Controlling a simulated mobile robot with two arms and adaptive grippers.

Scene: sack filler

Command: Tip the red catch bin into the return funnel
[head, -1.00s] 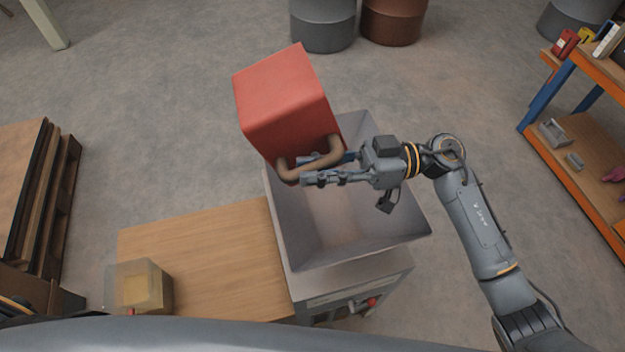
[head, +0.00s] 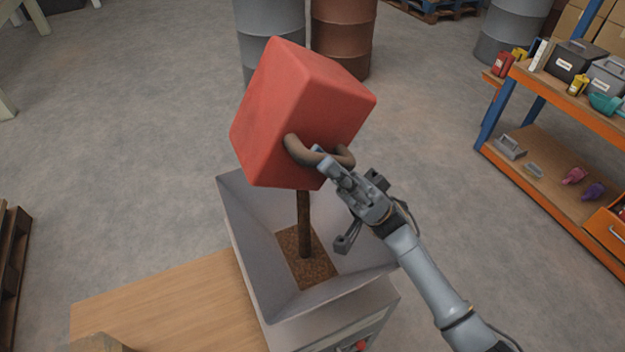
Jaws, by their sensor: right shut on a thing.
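The red catch bin (head: 290,115) is held tilted above the return funnel (head: 248,215). Its open mouth faces down and is hidden from me. A brown stream of granules (head: 304,225) falls from under the bin into the funnel, and brown granules (head: 300,270) cover the funnel's bottom. My right gripper (head: 335,165) is shut on the bin's brown handle (head: 305,153), at the bin's near right side. The bin's inside does not show. My left gripper is not in view.
A wooden tabletop (head: 165,310) adjoins the funnel's machine at the left. A grey drum (head: 268,35) and a brown drum (head: 343,38) stand behind. An orange and blue shelf (head: 545,185) with boxes and tools stands at the right. Open floor lies between.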

